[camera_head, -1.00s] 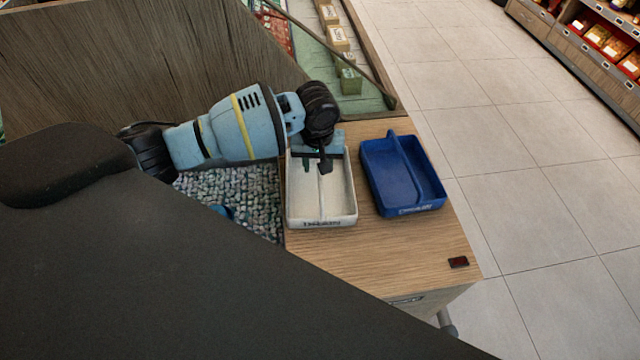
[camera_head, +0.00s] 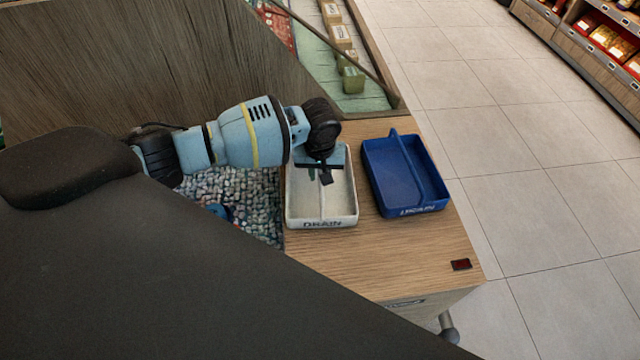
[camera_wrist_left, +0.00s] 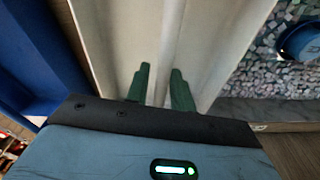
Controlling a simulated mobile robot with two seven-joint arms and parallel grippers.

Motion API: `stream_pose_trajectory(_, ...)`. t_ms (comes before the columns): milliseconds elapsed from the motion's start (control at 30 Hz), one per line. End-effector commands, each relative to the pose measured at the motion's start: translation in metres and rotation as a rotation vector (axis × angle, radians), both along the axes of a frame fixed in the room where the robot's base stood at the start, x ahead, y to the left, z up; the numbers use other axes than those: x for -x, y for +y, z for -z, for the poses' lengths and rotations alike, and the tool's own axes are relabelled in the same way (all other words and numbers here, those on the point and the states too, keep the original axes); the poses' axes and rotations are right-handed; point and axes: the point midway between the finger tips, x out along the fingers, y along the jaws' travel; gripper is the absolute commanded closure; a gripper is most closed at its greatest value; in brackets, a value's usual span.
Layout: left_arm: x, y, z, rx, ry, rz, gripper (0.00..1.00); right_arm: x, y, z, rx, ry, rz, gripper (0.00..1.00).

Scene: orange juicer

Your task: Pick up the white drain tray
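The white drain tray (camera_head: 292,216) sits on the wooden counter with its front marked "DRAIN", and a low divider runs along its middle. Its pale inside also fills the upper middle of the left wrist view (camera_wrist_left: 125,30). My left gripper (camera_head: 324,178) points down over the back half of the tray. In the left wrist view its two green fingers (camera_wrist_left: 160,72) are apart, one on each side of the divider (camera_wrist_left: 170,45). I cannot tell whether they touch it. My right gripper is not in view.
A similar blue tray (camera_head: 391,178) stands close to the right of the white one. A pebbled area (camera_head: 250,190) with a blue item (camera_head: 219,211) lies to the left. A small dark block (camera_head: 461,265) lies near the counter's (camera_head: 400,255) right edge. A wooden panel (camera_head: 110,70) stands behind.

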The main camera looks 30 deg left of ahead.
Motion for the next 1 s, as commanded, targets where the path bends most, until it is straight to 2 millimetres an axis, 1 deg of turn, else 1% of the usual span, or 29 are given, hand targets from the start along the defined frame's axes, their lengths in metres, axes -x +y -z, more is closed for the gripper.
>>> stream_pose_trajectory(33, 0.0, 0.0, 0.0, 0.0, 0.0, 0.0, 0.83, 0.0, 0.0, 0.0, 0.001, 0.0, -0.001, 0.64)
stream_pose_trajectory(167, 0.0, 0.0, 0.0, 0.0, 0.0, 0.0, 1.0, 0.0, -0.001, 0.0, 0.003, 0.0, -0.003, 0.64)
stream_pose_trajectory(533, 0.0, 0.0, -0.001, 0.0, 0.0, 0.0, 1.0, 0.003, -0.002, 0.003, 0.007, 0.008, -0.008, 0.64)
stream_pose_trajectory(667, 0.0, 0.0, -0.004, 0.0, -0.001, 0.0, 1.0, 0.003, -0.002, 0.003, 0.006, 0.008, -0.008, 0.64)
stream_pose_trajectory(833, -0.001, 0.0, -0.019, 0.001, -0.003, -0.001, 1.0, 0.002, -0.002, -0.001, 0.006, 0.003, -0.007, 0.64)
stream_pose_trajectory(967, -0.001, 0.0, -0.039, 0.001, -0.004, -0.001, 1.0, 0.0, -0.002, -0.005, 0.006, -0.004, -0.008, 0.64)
stream_pose_trajectory(1000, 0.007, -0.002, -0.038, 0.0, 0.001, 0.002, 1.0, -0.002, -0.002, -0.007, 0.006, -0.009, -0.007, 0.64)
